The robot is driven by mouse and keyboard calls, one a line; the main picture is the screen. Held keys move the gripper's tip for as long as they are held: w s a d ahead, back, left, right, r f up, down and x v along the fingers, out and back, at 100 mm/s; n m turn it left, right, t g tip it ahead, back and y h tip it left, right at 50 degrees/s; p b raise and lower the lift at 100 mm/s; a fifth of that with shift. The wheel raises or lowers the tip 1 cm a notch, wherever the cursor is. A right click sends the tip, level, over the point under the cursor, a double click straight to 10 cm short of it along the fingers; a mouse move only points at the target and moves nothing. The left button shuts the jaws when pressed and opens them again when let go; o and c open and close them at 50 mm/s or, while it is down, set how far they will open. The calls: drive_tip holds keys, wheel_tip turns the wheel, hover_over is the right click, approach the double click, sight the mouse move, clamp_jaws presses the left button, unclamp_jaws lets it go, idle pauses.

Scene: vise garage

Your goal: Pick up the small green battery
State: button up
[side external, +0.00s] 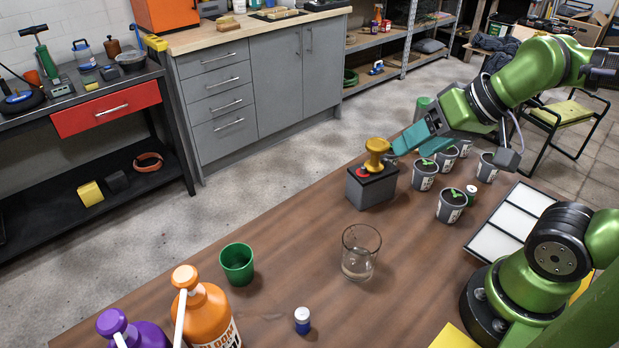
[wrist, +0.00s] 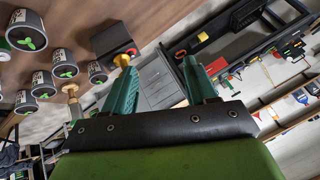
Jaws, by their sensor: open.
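The small green battery (side external: 471,194) appears to be the little green cylinder standing on the brown table, among the potted seedlings (side external: 452,205). A green piece at the left edge of the wrist view (wrist: 5,46) may be the same object, but it is cut off. My gripper (side external: 411,146) has teal fingers and is raised above the table's far side, left of the green battery and apart from it. In the wrist view the fingers (wrist: 158,85) are spread with nothing between them.
A glass beaker (side external: 361,253), green cup (side external: 237,264), blue-and-white cylinder (side external: 302,320) and orange bottle (side external: 205,310) stand nearer. A white-panelled tray (side external: 511,222) lies right.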

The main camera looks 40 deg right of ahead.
drive_tip(key=n+g+h, duration=0.2)
drive_tip(key=n+g, duration=0.5)
drive_tip(key=n, duration=0.1)
hover_over(472, 188)
wheel_tip(472, 188, down, 8)
wheel_tip(472, 188, down, 16)
drive_tip(key=shift+f, duration=0.1)
